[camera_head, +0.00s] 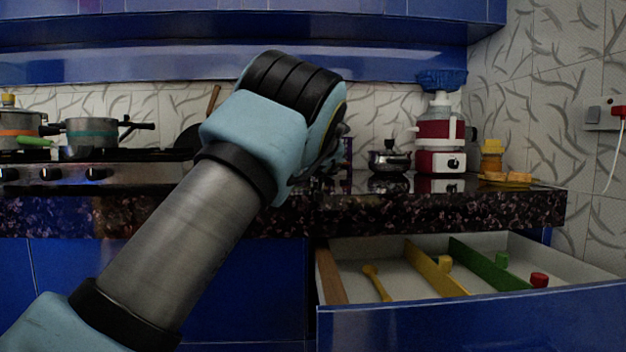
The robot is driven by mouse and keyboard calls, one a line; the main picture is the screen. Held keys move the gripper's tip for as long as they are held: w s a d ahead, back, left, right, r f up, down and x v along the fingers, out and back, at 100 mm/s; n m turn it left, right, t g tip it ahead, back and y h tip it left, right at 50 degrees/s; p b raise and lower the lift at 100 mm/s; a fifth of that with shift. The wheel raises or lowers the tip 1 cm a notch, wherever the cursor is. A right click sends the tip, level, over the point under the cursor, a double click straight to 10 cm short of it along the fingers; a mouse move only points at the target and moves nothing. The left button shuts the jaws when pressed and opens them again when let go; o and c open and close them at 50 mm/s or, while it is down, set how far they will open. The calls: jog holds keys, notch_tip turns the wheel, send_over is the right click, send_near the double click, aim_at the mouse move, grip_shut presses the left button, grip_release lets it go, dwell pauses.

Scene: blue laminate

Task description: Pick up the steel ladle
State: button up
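I cannot make out a steel ladle for certain in the head view. My arm reaches up from the lower left to the counter, and its wrist hides part of the counter behind it. Only a dark bit of what looks like my gripper (336,148) shows past the right side of the wrist. Its fingers are hidden, so I cannot see whether they are open or hold anything.
Below, an open drawer (470,325) with coloured dividers holds a yellow spoon (376,283) and small blocks. A stove (120,175) with pots (90,138) is at left; blue cabinets (400,60) hang above.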

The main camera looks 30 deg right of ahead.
grip_shut()
dwell(0.5)
notch_tip(320, 180, up, 28)
jog(key=p, duration=0.9)
